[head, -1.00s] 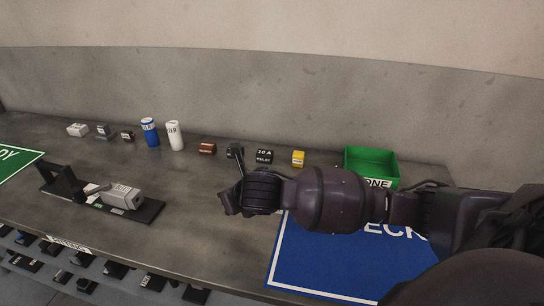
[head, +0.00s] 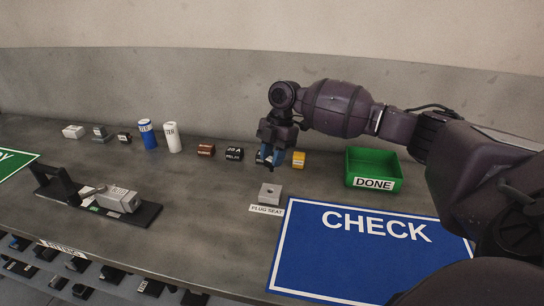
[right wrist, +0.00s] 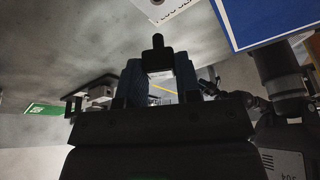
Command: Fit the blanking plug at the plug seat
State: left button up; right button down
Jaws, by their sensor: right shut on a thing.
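The plug seat (head: 270,193) is a small grey block with a dark hole in its top, on the bench behind its "PLUG SEAT" label (head: 266,210). My right gripper (head: 269,161) points down above and slightly behind the block in the head view. In the right wrist view its two blue fingers are shut on a black blanking plug (right wrist: 157,52), whose narrow end sticks out past the fingertips. A grey piece of the plug seat (right wrist: 156,8) shows beyond the plug at the top edge. The plug and the seat are apart. My left gripper is not in view.
A green DONE bin (head: 373,170) stands right of the seat, and a blue CHECK mat (head: 350,255) lies in front. A yellow part (head: 298,159) and a black relay (head: 234,154) flank my gripper. A black fixture (head: 140,216) with a grey unit is at left.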

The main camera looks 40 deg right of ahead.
jog(key=shift+s+a+r+y, duration=0.1)
jog(key=shift+s+a+y, duration=0.05)
jog(key=shift+y, duration=0.25)
jog(key=shift+r, duration=0.15)
jog(key=shift+f, duration=1.25)
notch_tip(320, 180, down, 2)
jog(key=shift+b, duration=0.45)
jog(key=shift+f, duration=0.8)
